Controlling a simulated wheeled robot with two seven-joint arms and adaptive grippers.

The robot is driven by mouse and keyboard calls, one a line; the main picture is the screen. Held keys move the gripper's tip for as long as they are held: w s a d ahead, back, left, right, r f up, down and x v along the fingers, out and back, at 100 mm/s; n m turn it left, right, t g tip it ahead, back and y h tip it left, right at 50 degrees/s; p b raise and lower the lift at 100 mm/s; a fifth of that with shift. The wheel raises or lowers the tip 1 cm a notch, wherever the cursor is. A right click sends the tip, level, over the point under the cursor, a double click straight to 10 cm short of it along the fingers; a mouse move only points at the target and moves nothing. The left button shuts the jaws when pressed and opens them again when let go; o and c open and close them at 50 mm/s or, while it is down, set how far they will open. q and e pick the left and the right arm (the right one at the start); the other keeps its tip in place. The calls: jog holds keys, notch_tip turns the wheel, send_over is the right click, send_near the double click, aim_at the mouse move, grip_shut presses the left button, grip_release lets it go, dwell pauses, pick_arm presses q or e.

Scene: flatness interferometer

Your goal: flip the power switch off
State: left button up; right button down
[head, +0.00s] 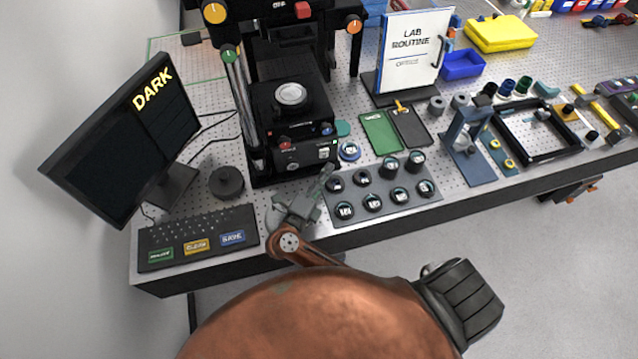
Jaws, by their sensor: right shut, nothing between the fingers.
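The black interferometer (262,125) stands on the perforated table at the back centre-left, with a round silvery disc on top. Its front panel has a red knob, a blue knob and a small pale-and-green element (323,149) near its right end. I cannot tell for sure which of these is the power switch or how it is set. My right gripper (325,172) is shut and empty, with its fingertips just in front of the panel's right end. I cannot tell whether they touch it.
The monitor (120,135) reads "DARK", with a keypad (197,238) below. A black round knob (227,183) stands left of the gripper. A grey tray (388,208) of several black round parts lies close on the right, with green and dark plates behind it.

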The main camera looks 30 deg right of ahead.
aim_at(328, 152)
pick_arm(q)
jog(key=shift+s, duration=0.85)
pick_arm(e)
jog(key=shift+w+d+r, duration=0.1)
jog(key=shift+w+d, duration=0.05)
jog(key=shift+w, duration=0.75)
jog(key=shift+w+d+r, duration=0.1)
jog(key=shift+w+d, duration=0.05)
jog(key=shift+w, duration=0.7)
pick_arm(q)
jog(key=shift+w, duration=0.2)
pick_arm(e)
jog(key=shift+r, duration=0.1)
jog(key=shift+w+r+n+p, duration=0.25)
jog(key=shift+r+n+p, duration=0.1)
jog(key=shift+p, duration=0.9)
jog(key=shift+f+b, duration=0.2)
jog(key=shift+b, duration=0.15)
jog(key=shift+f, duration=0.15)
pick_arm(q)
jog(key=shift+w+r, duration=0.25)
jog(key=shift+r, duration=0.6)
pick_arm(e)
jog(key=v, duration=0.7)
jog(key=shift+s+a+r, duration=0.2)
jog(key=shift+a+r, duration=0.05)
